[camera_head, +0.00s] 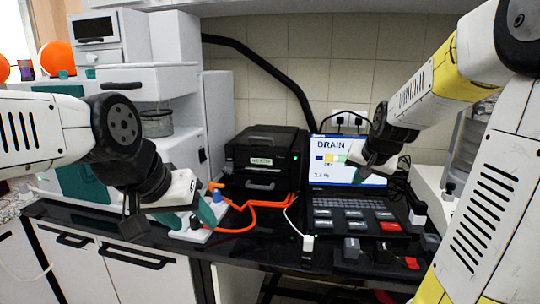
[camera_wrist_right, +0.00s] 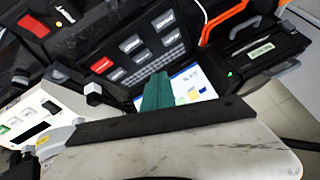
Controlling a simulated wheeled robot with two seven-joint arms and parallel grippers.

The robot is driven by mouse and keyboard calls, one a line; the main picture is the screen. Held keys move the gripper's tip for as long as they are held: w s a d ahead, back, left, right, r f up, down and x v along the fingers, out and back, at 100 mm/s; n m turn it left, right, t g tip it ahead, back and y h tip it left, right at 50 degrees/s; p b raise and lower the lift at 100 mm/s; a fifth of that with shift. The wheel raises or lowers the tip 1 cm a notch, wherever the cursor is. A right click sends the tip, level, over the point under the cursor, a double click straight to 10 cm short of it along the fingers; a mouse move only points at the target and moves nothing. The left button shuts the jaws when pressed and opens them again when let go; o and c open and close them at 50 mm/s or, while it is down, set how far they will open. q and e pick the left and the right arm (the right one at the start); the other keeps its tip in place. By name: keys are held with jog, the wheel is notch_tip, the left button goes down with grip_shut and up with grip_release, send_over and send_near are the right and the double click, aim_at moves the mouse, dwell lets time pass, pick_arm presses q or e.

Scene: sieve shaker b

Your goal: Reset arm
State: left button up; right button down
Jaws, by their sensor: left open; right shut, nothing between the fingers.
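My left gripper (camera_head: 200,214) is at the left centre of the head view, low over the black worktop. Its teal fingers are apart, and I see nothing held in it. The orange cable (camera_head: 245,205) passes just to its right. My right gripper (camera_head: 360,174) is in front of the laptop screen (camera_head: 345,152), with its teal fingertips together and nothing between them. The right wrist view shows the teal fingers (camera_wrist_right: 157,92) closed in front of the same screen (camera_wrist_right: 190,85). The screen reads "DRAIN" in the head view.
A black box (camera_head: 265,160) with a labelled front stands behind the orange cable. A keyed panel (camera_head: 350,220) with a red key lies below the screen. White machines (camera_head: 135,80) stand at the left. The black worktop (camera_head: 262,237) is partly clear in the middle.

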jog(key=s+a+r+n, duration=0.1)
jog(key=s+a, duration=0.2)
jog(key=s, duration=0.4)
jog(key=s+a+r+n+g+y, duration=0.1)
jog(key=s+a, duration=0.3)
jog(key=s, duration=0.4)
jog(key=s+a+n+y, duration=0.1)
jog(key=s+a+n, duration=0.2)
jog(key=s, duration=0.4)
jog(key=shift+s+a+r, duration=0.35)
jog(key=shift+s+r, duration=0.05)
dwell(5.4)
